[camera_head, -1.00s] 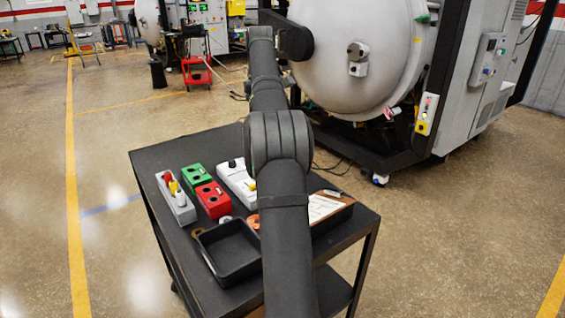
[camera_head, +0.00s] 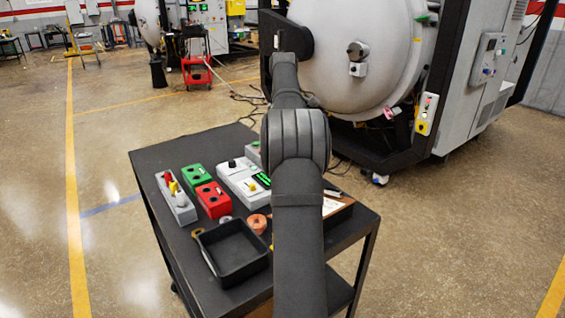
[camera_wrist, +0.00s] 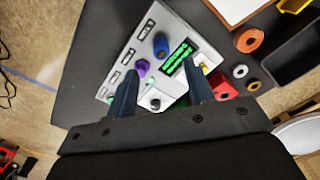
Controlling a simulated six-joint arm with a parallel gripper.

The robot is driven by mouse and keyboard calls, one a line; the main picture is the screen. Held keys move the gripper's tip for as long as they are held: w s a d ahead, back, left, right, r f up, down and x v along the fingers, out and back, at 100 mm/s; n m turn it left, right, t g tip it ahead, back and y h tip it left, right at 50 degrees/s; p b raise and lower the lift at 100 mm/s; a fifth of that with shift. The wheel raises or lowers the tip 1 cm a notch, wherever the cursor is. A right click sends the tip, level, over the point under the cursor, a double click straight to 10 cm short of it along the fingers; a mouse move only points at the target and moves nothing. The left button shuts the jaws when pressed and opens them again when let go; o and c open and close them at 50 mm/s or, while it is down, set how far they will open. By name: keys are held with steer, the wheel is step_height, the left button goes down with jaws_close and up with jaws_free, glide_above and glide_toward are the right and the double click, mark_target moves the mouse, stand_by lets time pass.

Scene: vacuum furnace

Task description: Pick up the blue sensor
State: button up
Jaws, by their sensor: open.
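The blue sensor (camera_wrist: 161,42) is a small round blue piece standing in the white box (camera_wrist: 172,22) in the wrist view. A purple piece (camera_wrist: 142,67) stands close to it. My gripper (camera_wrist: 160,70) is open and empty, its two dark fingers above the box. The blue sensor lies between the fingers' lines but farther out, past the fingertips. In the head view the white box (camera_head: 235,174) is partly covered by my arm; the blue sensor and my gripper are hidden there.
Green indicator bars (camera_wrist: 178,58) and a grey-white knob (camera_wrist: 152,98) are on the box. Orange (camera_wrist: 249,41) and white (camera_wrist: 240,71) rings lie beside it. In the head view, green (camera_head: 197,177) and red (camera_head: 213,199) boxes and a black tray (camera_head: 268,262) share the dark cart.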

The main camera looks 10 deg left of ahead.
step_height(320, 180, down, 8)
steer(key=shift+s+a+f, duration=0.1)
steer(key=shift+f, duration=0.05)
jaws_close()
stand_by(0.4)
